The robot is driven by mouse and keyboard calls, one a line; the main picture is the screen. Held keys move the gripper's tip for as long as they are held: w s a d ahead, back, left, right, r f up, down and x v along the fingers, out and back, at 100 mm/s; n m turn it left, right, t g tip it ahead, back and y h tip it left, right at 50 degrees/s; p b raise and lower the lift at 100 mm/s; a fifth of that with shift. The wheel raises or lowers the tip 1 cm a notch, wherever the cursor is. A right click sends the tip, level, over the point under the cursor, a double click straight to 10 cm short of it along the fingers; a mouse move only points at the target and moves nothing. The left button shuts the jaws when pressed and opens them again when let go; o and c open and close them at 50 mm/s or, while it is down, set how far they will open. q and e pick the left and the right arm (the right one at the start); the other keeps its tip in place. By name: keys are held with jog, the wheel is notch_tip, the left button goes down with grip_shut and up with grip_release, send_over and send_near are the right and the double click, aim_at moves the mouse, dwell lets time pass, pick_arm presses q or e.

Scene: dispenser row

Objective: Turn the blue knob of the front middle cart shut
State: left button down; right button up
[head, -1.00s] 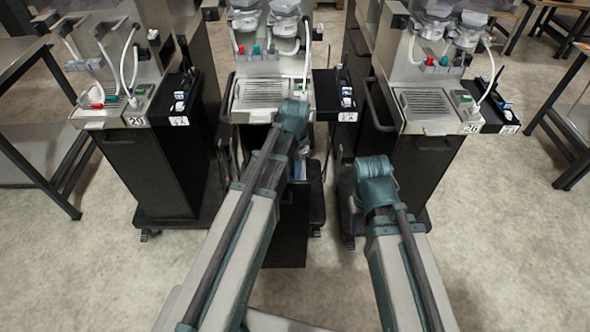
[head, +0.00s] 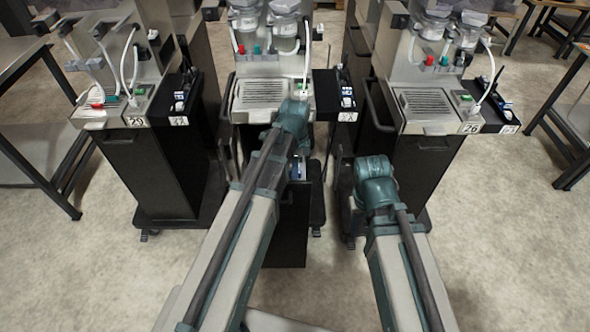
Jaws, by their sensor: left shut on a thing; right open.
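The front middle cart (head: 262,92) stands straight ahead, with a grated tray and clear containers above.
A black bin (head: 287,225) juts out low at the middle cart's front, with a pale blue thing above it. Similar carts stand left (head: 150,170) and right (head: 425,160). A black side tray (head: 335,95) flanks the middle cart. Tables stand at both edges; the near floor is clear.

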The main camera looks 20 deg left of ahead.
dwell(0.5)
pick_arm(q)
jog(key=c, duration=0.8)
grip_release()
jog(key=shift+r, duration=0.1)
notch_tip(320, 180, up, 14)
jog(key=p, duration=1.3)
jog(key=shift+f+p, duration=0.2)
jog(key=shift+p, duration=0.2)
jog(key=s+d+n, duration=0.3)
jog(key=s, duration=0.1)
jog(key=s+d+n, duration=0.4)
jog(key=s, duration=0.1)
jog(key=s+d+n+y, duration=0.1)
jog(key=s+d+n, duration=0.2)
jog(key=s+n, duration=0.1)
jog(key=shift+s+d, duration=0.15)
jog(key=shift+s, duration=0.55)
